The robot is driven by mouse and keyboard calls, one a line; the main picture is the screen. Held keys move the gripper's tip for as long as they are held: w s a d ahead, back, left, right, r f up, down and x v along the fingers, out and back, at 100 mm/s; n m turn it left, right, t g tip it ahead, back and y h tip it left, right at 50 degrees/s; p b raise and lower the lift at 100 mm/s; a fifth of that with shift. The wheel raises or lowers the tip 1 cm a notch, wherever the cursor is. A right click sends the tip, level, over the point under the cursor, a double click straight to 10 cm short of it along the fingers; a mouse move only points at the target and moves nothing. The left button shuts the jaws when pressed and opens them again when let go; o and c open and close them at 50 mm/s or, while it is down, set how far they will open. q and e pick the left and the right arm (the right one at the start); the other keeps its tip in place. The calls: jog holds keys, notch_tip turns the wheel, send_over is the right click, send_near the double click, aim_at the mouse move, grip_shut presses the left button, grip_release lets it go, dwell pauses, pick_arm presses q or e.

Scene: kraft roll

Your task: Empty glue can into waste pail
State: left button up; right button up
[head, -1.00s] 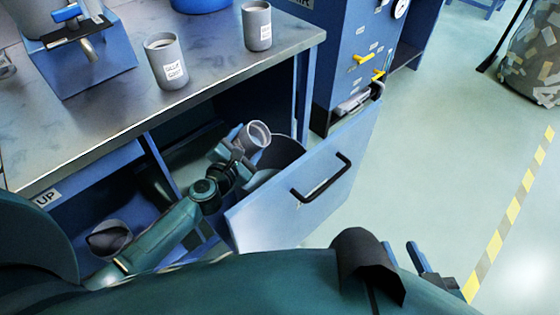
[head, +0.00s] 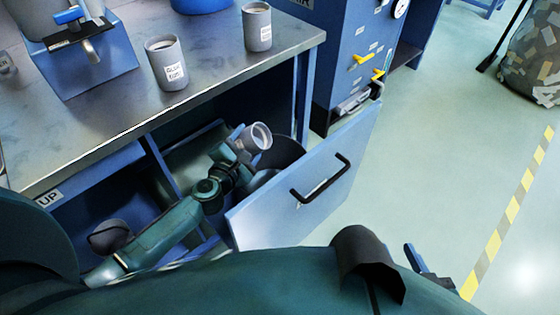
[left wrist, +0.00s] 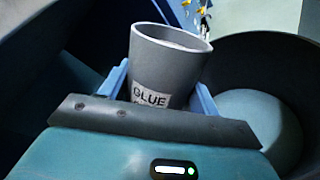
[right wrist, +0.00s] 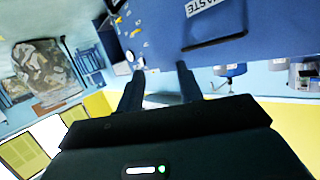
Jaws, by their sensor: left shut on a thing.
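My left gripper (head: 240,148) is shut on a grey can (head: 257,137) and holds it above the pulled-out drawer. In the head view the can is tilted, its mouth toward the right. The left wrist view shows the can (left wrist: 165,70) with a GLUE label between the fingers; its contents are hidden. A dark round pail (head: 285,152) sits in the drawer, partly hidden by the can and arm. It also shows in the left wrist view (left wrist: 290,55), right of the can, with something pale inside. My right gripper (right wrist: 160,80) is open and empty, away from the drawer.
The blue drawer front (head: 320,190) has a black handle and, in the right wrist view, a WASTE label (right wrist: 205,6). Two more grey cans (head: 165,75) (head: 257,38) stand on the bench (head: 215,60).

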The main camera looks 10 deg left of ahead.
pick_arm(q)
jog(key=shift+r, duration=0.2)
pick_arm(e)
jog(key=shift+w+a+r, duration=0.15)
jog(key=shift+w+r, duration=0.05)
jog(key=shift+r, duration=0.1)
pick_arm(q)
jog(key=shift+r+m+p, duration=0.15)
jog(key=shift+m+p, duration=0.25)
jog(key=shift+p, duration=0.05)
pick_arm(e)
jog(key=shift+s+a+f, duration=0.1)
jog(key=shift+a+f, duration=0.05)
jog(key=shift+f, duration=0.2)
pick_arm(q)
jog(key=shift+f+m+y, duration=0.3)
jog(key=shift+m, duration=0.4)
pick_arm(e)
jog(key=shift+r, duration=0.1)
pick_arm(q)
jog(key=shift+r, duration=0.1)
pick_arm(e)
jog(key=shift+r, duration=0.15)
pick_arm(q)
jog(key=shift+r+m+p, duration=0.15)
jog(key=shift+m+p, duration=0.15)
jog(key=shift+m, duration=0.1)
pick_arm(e)
jog(key=shift+w, duration=0.25)
